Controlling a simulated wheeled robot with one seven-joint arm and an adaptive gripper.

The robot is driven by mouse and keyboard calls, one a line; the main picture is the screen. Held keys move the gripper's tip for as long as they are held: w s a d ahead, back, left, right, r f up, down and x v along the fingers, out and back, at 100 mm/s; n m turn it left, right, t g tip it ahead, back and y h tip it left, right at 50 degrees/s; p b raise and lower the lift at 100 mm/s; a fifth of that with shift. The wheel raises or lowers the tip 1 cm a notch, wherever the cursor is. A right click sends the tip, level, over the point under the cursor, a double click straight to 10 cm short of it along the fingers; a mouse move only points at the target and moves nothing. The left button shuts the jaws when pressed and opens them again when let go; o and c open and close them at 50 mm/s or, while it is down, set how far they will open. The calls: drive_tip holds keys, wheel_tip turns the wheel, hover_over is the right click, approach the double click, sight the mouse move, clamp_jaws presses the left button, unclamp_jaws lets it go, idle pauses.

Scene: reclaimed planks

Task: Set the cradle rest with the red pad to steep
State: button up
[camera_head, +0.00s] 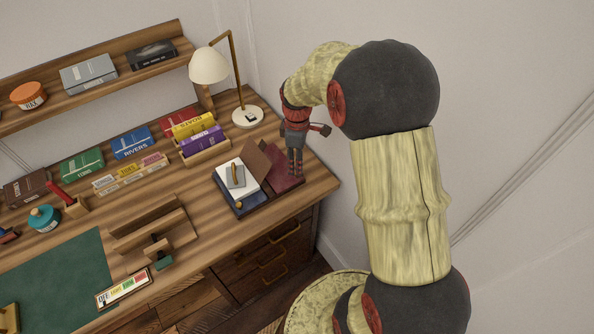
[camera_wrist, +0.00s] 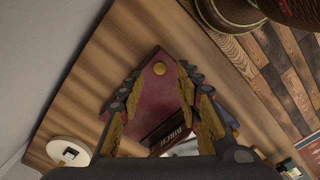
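The cradle rest with the red pad (camera_head: 286,183) is at the right end of the desk. My gripper (camera_head: 295,170) points down over the red rest, fingers apart and empty (camera_wrist: 158,82). In the head view it hides part of the red rest. Fingertip contact is unclear.
A grey block with a brass handle (camera_head: 236,177) sits on the pages. A lamp (camera_head: 246,116) and a box of coloured books (camera_head: 206,151) stand behind. A wooden stand (camera_head: 143,239) and a coloured label strip (camera_head: 122,288) are to the left. The desk's right edge is close.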

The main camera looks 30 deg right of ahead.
wheel_tip(320, 180, down, 4)
drive_tip(key=shift+r+b, duration=0.15)
drive_tip(key=shift+b, duration=0.35)
drive_tip(key=shift+c, duration=1.1)
clamp_jaws()
